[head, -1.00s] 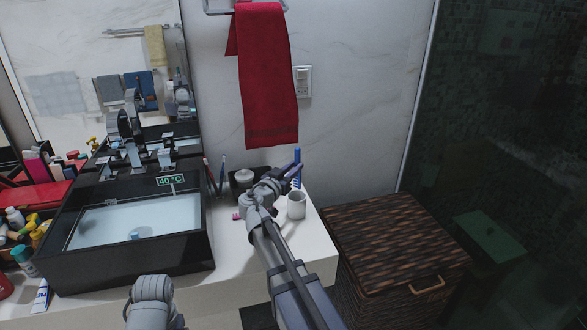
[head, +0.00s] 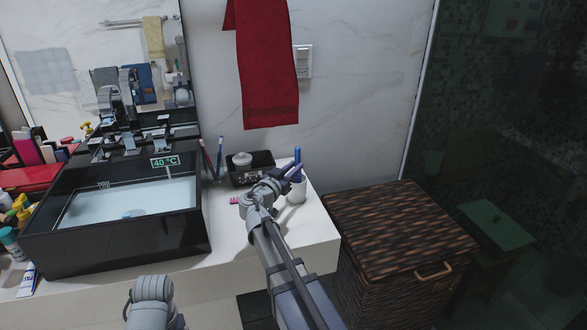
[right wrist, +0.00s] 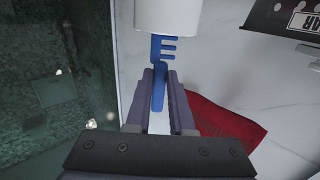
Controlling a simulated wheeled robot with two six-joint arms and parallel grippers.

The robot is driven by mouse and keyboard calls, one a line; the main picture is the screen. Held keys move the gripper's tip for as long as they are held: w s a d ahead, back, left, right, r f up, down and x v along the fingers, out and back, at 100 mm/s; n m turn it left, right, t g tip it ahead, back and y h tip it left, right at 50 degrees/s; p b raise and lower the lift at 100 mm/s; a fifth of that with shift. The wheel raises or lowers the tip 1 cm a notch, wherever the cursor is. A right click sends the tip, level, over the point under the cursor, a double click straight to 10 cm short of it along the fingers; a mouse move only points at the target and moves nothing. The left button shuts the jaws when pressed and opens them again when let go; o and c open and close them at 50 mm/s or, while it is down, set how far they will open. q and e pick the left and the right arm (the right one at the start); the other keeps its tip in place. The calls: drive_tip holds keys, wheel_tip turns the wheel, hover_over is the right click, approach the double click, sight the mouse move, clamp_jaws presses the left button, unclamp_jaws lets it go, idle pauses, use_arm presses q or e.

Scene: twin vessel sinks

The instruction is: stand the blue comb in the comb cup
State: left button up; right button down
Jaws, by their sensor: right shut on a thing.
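The blue comb (head: 297,155) is upright, with its top end above the white comb cup (head: 297,191). My right gripper (head: 292,172) is shut on the comb just above the cup's rim. In the right wrist view, the comb's plain handle (right wrist: 158,88) is between the two fingers. Some comb teeth (right wrist: 167,48) show between the fingers and the cup (right wrist: 168,15). The toothed end passes out of sight at the cup's rim and seems to be inside; how deep is hidden. Only a grey part of my left arm shows, without its fingers.
A black tray (head: 238,177) with a white jar stands left of the cup, near toothbrushes (head: 219,155) and a small pink item (head: 234,200). The black sink (head: 120,240) is further left. A wicker hamper (head: 400,240) stands right of the counter.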

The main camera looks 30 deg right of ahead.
drive_tip(key=shift+f, duration=0.15)
drive_tip(key=c, duration=0.7)
unclamp_jaws()
drive_tip(key=v, duration=0.7)
drive_tip(key=shift+s+a, duration=0.25)
drive_tip(key=shift+a, duration=0.05)
idle(0.4)
